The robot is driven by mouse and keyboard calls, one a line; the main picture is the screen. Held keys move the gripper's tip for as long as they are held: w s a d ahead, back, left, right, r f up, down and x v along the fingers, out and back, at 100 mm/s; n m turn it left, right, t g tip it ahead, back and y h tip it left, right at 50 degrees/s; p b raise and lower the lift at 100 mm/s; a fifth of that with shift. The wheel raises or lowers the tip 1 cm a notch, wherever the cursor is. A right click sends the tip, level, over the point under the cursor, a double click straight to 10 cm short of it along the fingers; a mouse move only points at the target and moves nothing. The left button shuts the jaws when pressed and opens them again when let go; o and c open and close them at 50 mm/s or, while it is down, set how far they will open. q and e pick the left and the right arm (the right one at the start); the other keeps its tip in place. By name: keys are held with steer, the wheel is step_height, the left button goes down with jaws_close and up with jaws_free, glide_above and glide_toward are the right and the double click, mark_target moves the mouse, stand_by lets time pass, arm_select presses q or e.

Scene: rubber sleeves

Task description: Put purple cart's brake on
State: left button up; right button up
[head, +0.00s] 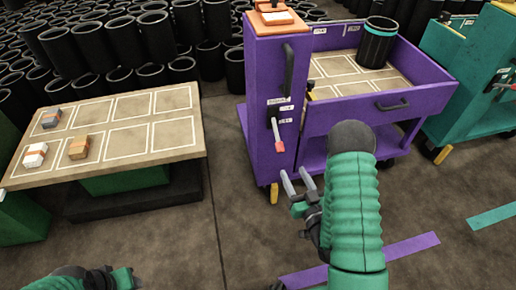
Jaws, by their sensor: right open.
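The purple cart (265,90) stands at the upper middle right. A lever with a pale red grip (278,146) hangs down on its near left panel, beside small white labels (285,121). A yellow tab (274,193) shows low at the cart's front left wheel; I cannot tell which part is the brake. My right gripper (297,178) is open and empty, its two fingers pointing up, below and slightly right of the red grip in the picture. My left gripper (97,279) is partly in view at the bottom left; its jaws cannot be made out.
A black sleeve with a teal band (377,45) stands in the cart's tray. A teal cart (450,60) is at right. A board (110,165) with small blocks is at left, with many black sleeves behind. Purple tape (400,250) marks the open floor.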

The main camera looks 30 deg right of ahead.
mark_target(277, 135)
steer(key=w, duration=0.5)
steer(key=w+d+b, duration=0.1)
steer(key=w, duration=0.4)
steer(key=w+d+b, duration=0.1)
steer(key=w, duration=0.4)
steer(key=shift+w+d+r, duration=0.15)
steer(key=shift+w+r, duration=0.05)
steer(key=shift+w, duration=0.2)
steer(key=shift+w+r, duration=0.1)
steer(key=shift+w, duration=0.3)
jaws_close()
steer(key=shift+s+d, duration=0.1)
